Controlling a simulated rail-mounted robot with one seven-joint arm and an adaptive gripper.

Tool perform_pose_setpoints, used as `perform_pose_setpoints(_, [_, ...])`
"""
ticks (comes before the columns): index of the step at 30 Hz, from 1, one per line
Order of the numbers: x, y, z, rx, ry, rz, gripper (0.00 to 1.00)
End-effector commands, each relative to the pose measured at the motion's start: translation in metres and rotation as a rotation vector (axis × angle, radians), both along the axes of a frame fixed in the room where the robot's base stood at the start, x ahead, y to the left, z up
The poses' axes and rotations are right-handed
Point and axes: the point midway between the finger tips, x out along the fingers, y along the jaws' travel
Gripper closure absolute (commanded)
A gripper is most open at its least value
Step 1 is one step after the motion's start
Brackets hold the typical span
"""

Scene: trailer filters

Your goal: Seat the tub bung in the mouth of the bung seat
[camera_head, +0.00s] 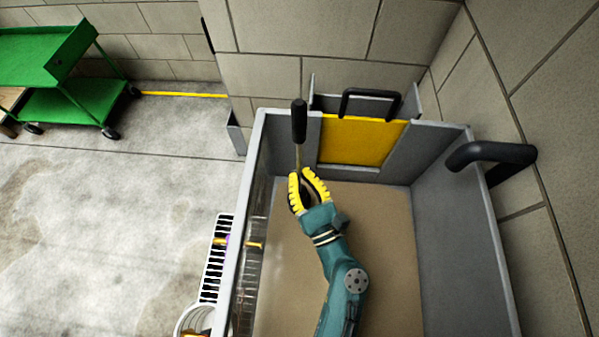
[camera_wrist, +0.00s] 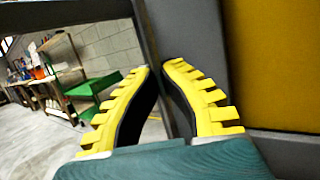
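My gripper (camera_head: 300,172) has two yellow-ribbed fingers and is over the grey-walled tub (camera_head: 256,190), near its far left corner. In the wrist view my gripper (camera_wrist: 157,66) shows its fingertips close together with a narrow gap, and nothing is seen between them. A black handle (camera_head: 299,120) on a thin brass-coloured shaft stands upright just beyond the fingertips in the head view. I cannot tell whether the shaft touches the fingers. I cannot clearly make out the tub bung or the bung seat. A pale round rim (camera_head: 193,318) shows in part at the bottom left.
A yellow panel (camera_head: 360,142) with a black handle (camera_head: 371,93) is in the tub's far wall. A thick black handle (camera_head: 492,153) juts over the right wall. A brass fitting (camera_head: 254,244) is on the left side. A green cart (camera_head: 68,95) stands far left. The tan tub floor (camera_head: 385,235) is clear.

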Motion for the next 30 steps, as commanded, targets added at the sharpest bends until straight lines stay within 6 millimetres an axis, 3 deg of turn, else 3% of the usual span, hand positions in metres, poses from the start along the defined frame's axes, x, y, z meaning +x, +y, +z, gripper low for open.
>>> perform_pose_setpoints(10, [0.000,0.000,0.001,-0.001,-0.004,-0.001,1.00])
perform_pose_setpoints(30, [0.000,0.000,-0.016,-0.001,-0.004,-0.001,1.00])
